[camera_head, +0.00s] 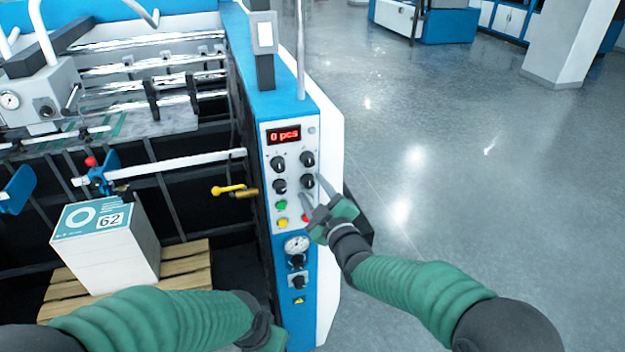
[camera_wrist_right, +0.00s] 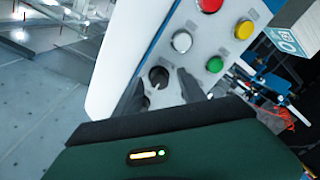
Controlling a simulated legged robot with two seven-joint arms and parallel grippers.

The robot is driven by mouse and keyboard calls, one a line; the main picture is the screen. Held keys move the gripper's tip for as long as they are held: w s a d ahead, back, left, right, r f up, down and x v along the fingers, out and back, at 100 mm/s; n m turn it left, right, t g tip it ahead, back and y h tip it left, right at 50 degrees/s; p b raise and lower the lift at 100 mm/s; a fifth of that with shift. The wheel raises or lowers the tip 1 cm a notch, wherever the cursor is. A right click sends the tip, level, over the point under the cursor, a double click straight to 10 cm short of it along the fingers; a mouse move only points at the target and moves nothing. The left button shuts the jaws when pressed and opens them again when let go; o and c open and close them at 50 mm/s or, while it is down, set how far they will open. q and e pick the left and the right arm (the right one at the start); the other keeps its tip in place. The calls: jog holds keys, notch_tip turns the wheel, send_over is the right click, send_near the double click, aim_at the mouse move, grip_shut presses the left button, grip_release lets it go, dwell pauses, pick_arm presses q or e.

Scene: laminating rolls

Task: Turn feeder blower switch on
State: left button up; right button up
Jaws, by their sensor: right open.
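The control panel (camera_head: 293,160) on the blue machine post carries several black rotary knobs; no label can be read, so I cannot tell which is the feeder blower switch. My right gripper (camera_head: 310,187) is open at the lower right knob (camera_head: 307,182). In the right wrist view a black knob (camera_wrist_right: 158,76) lies between the two fingertips of this gripper (camera_wrist_right: 160,78); contact cannot be told. My left arm crosses the bottom of the head view, and its gripper (camera_head: 272,337) is only partly visible at the lower edge, away from the panel.
A red display (camera_head: 284,135) reads "0 pcs". Near the knob are a green button (camera_wrist_right: 215,64), a white button (camera_wrist_right: 182,41), a yellow button (camera_wrist_right: 243,30) and a red button (camera_wrist_right: 210,5). A yellow-handled valve (camera_head: 229,189) juts out left. Open floor lies right.

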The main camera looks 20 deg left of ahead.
jog(key=shift+w+a+r, duration=0.15)
jog(key=shift+a+r, duration=0.1)
jog(key=shift+a, duration=0.1)
jog(key=shift+w+f, duration=0.1)
jog(key=shift+c, duration=0.3)
jog(key=shift+w, duration=0.1)
jog(key=shift+c, duration=1.3)
grip_shut()
pick_arm(q)
jog(key=shift+s+d+r, duration=0.1)
jog(key=shift+s+r, duration=0.1)
jog(key=shift+r, duration=0.15)
